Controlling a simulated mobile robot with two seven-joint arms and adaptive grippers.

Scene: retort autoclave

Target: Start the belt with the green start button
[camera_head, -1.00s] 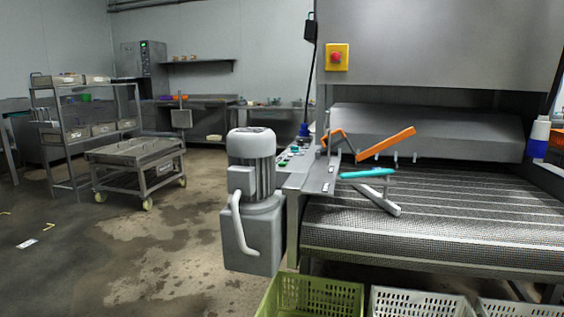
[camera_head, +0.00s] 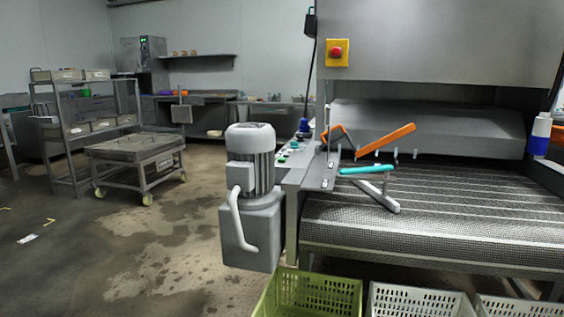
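A narrow control panel (camera_head: 299,163) runs along the left side of the conveyor, just right of a grey motor. Small buttons sit on it, and a green button (camera_head: 282,159) shows near its left edge; other small green and white ones lie just behind it. They are too small for me to read any labels. The wire-mesh belt (camera_head: 440,215) stretches to the right of the panel under a steel hood. Neither of my grippers is in view.
The grey motor (camera_head: 250,150) stands left of the panel. A red emergency button (camera_head: 336,53) on a yellow plate is on the hood. A green crate (camera_head: 318,293) stands in front. The floor at left is open.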

